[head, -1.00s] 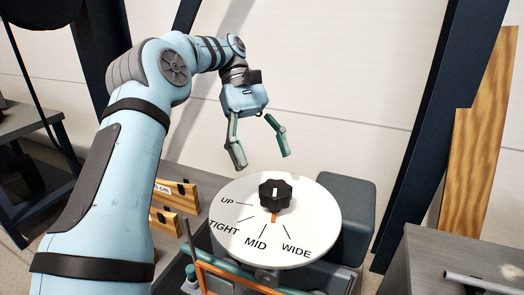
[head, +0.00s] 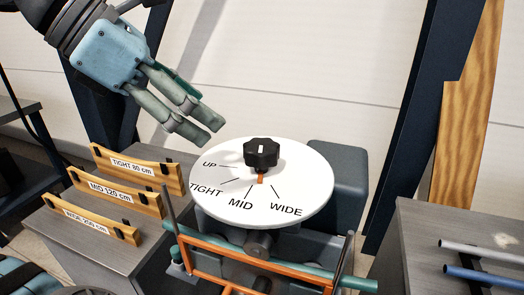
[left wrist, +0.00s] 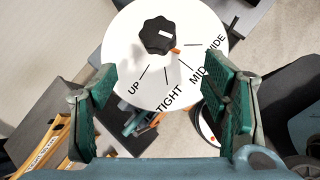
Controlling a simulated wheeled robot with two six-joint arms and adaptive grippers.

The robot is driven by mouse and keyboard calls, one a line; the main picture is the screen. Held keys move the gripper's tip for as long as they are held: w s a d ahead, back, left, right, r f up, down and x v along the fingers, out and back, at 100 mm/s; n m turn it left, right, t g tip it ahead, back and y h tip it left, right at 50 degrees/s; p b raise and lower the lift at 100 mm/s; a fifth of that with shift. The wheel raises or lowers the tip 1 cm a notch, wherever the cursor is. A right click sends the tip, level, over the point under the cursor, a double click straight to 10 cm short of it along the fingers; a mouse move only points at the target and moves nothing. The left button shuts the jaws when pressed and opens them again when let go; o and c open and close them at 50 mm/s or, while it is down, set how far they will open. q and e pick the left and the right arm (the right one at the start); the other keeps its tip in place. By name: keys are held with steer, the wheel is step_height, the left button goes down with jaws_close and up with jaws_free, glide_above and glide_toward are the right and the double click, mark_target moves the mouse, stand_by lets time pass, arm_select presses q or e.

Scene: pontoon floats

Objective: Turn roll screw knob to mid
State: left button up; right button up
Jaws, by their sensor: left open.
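The black lobed knob (head: 262,153) sits on a round white dial plate (head: 312,185) marked UP, TIGHT, MID and WIDE. Its orange pointer (head: 261,178) lies between the MID and WIDE lines in the head view. My left gripper (head: 210,130) is open and empty, above and to the left of the knob, tilted down towards it and apart from it. In the left wrist view the knob (left wrist: 158,36) is beyond the spread fingers (left wrist: 158,85), near the top of the picture. My right gripper is not in view.
Wooden boards labelled TIGHT 80 cm (head: 133,166), MID 120 cm (head: 116,190) and WIDE 200 cm (head: 90,217) stand on a grey bench at left. Orange framing (head: 225,270) and a teal bar are below the dial. A grey table (head: 470,225) with rods is at right.

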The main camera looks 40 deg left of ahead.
mark_target(259, 144)
arm_select(q)
steer(key=w+d+f, duration=0.1)
steer(key=w+f, duration=0.2)
steer(key=w+d+f+n, duration=0.1)
steer(key=w+f, duration=0.2)
steer(key=w+d+f+n+b, duration=0.1)
steer(key=w+f, duration=0.2)
steer(key=w, duration=0.1)
steer(key=shift+d+f, duration=0.3)
steer(key=shift+s, duration=0.15)
steer(key=c, duration=1.2)
steer(key=shift+o, duration=0.2)
steer(key=m+h+p, duration=0.2)
steer(key=p, duration=0.1)
steer(key=shift+r+g, duration=0.3)
steer(key=shift+f+m, duration=0.15)
steer(key=shift+m, duration=0.25)
steer(key=shift+f, duration=0.1)
